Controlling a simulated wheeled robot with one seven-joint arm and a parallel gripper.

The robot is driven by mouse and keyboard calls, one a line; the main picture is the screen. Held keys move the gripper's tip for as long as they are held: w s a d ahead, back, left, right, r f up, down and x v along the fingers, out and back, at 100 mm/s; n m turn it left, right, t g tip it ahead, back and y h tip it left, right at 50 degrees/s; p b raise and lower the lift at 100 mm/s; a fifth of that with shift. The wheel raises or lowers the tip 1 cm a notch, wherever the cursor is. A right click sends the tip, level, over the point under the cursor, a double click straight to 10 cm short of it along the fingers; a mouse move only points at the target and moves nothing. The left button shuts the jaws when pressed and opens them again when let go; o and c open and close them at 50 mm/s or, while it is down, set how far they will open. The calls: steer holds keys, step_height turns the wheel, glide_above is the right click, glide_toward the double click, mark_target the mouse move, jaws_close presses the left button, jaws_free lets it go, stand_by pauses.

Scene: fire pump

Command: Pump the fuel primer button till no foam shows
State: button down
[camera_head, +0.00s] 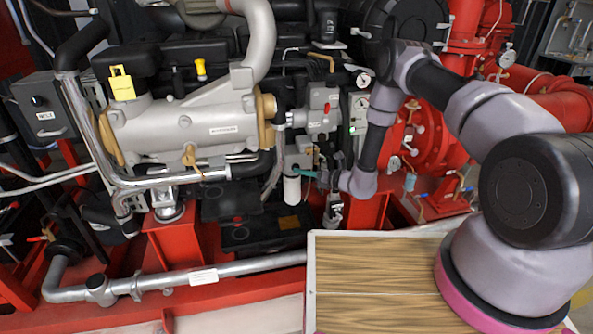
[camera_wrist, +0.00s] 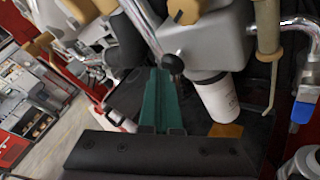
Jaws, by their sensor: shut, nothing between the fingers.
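The white fuel filter canister (camera_head: 292,189) hangs under a grey filter head at the engine's front. In the wrist view the canister (camera_wrist: 216,98) is right of my fingers, below the grey head (camera_wrist: 215,42). A small round black knob (camera_wrist: 173,63), perhaps the primer button, sits on the left of that head. My gripper (camera_head: 301,173) is shut and empty, with its teal fingers reaching in beside the canister. In the wrist view my gripper (camera_wrist: 160,75) has its tips close to the knob; I cannot tell whether they touch. No foam is discernible.
Pale hoses (camera_wrist: 272,55) and a metal pipe with a blue fitting (camera_wrist: 302,110) lie right of the head in the wrist view. A black battery box (camera_head: 262,233) sits below. Red pump piping (camera_head: 440,145) stands to the right.

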steer(key=shift+w+a, duration=0.15)
steer(key=shift+w, duration=0.3)
stand_by(0.5)
steer(key=shift+s+d, duration=0.2)
steer(key=shift+s, duration=0.45)
steer(key=shift+s+d, duration=0.2)
steer(key=shift+s, duration=0.4)
steer(key=shift+s+d, duration=0.2)
steer(key=shift+s, duration=0.6)
steer(key=shift+s+d, duration=0.25)
steer(key=shift+s, duration=0.55)
steer(key=shift+s+d, duration=0.2)
steer(key=shift+s, duration=0.6)
stand_by(0.6)
